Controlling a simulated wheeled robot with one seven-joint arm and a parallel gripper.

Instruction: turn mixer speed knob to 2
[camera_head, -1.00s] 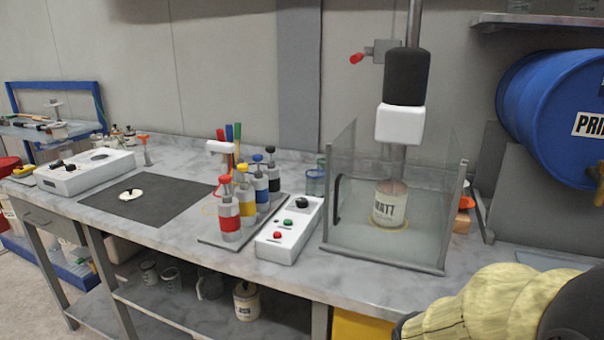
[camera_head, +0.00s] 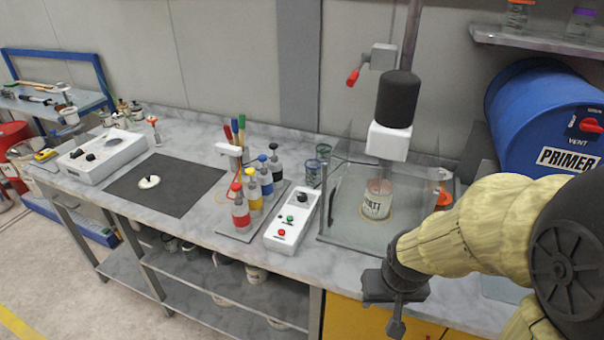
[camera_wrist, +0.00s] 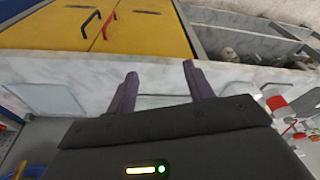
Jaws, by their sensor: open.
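The mixer control box (camera_head: 292,219) is white and stands on the bench left of the glass mixer enclosure. Its black speed knob (camera_head: 302,198) is at the far end, with a green button and a red button nearer. The knob's setting is too small to read. The mixer (camera_head: 398,110), with a black and white head, is above a can (camera_head: 377,200) inside the enclosure. My gripper (camera_head: 396,325) is in front of the bench, below and right of the control box and apart from it. In the wrist view its two fingers (camera_wrist: 158,82) are spread and empty.
Paint bottles (camera_head: 257,188) stand just left of the control box. The glass enclosure (camera_head: 345,215) is close on its right. A blue primer barrel (camera_head: 545,120) is at the right. Yellow cabinet doors (camera_wrist: 90,28) show in the wrist view. The dark mat (camera_head: 165,190) is mostly clear.

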